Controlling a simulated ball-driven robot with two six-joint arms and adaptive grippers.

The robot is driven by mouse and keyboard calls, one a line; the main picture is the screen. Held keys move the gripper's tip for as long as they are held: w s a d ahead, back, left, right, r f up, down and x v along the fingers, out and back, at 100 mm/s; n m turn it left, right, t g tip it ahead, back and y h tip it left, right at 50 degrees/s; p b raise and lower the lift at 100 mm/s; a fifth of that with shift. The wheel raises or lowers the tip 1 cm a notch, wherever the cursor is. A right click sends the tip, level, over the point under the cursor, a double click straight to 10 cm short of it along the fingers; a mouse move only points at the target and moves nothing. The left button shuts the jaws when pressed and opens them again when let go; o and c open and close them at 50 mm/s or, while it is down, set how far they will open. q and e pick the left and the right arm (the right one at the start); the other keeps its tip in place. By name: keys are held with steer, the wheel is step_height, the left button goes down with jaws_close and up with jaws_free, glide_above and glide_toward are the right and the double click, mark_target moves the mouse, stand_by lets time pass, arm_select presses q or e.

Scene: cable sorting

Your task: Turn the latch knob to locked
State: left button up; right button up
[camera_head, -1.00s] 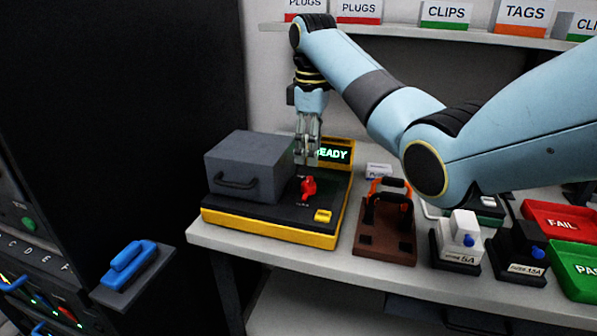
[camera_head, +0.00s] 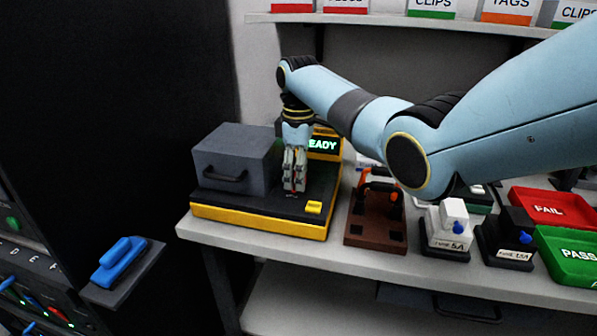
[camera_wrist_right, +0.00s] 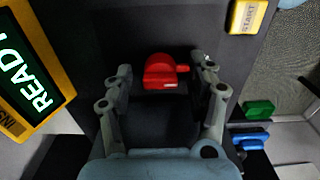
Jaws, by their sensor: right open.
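The red latch knob (camera_wrist_right: 160,72) stands on the dark top of the yellow-edged test station (camera_head: 262,226). In the right wrist view the knob lies between the two open fingers of my right gripper (camera_wrist_right: 160,80), with a gap on each side. The knob's small pointer faces right in the wrist view. My left gripper is not in view.
A grey box with a handle (camera_head: 236,158) stands left of my gripper on the station. The READY screen (camera_head: 323,145) is behind it, and a yellow START button (camera_wrist_right: 246,15) is near. A brown rack (camera_head: 376,232), fuse blocks and red and green trays are to the right.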

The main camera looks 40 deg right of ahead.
steer(key=c, duration=1.2)
steer(key=shift+o, duration=0.2)
